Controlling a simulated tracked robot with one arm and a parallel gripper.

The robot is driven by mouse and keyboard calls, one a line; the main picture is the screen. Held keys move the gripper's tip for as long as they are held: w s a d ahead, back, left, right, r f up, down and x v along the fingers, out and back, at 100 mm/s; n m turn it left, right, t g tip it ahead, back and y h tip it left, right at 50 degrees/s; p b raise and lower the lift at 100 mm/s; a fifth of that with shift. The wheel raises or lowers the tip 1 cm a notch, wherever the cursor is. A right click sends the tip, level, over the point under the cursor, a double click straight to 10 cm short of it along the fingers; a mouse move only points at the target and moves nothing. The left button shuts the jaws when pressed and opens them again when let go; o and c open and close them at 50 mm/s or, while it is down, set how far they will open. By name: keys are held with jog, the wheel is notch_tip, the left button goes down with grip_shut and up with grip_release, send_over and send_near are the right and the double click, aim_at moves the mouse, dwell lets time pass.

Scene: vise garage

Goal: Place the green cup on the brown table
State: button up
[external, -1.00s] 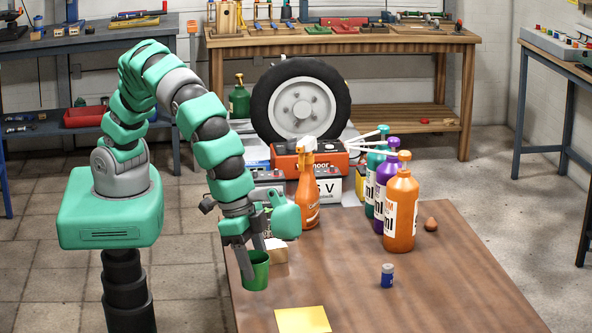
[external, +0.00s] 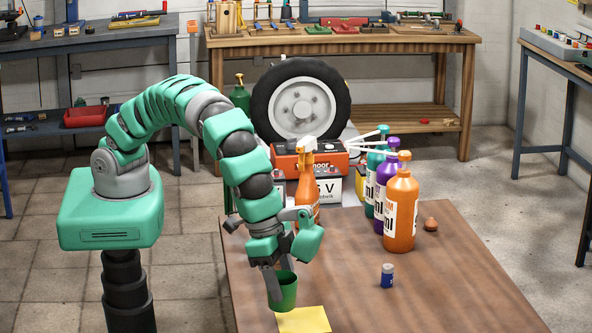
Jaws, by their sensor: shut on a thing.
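The green cup (external: 284,291) is upright in my gripper (external: 280,276). My gripper points down and is shut on the cup's wall.
A small blue bottle (external: 387,275) stands to the right of the cup. An orange spray bottle (external: 307,195) stands behind my gripper. An orange bottle (external: 401,212) and others stand farther right, near a brown pear-shaped thing (external: 431,224). The table's front right is clear.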

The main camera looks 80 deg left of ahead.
jog(key=shift+f, duration=1.85)
jog(key=o, duration=1)
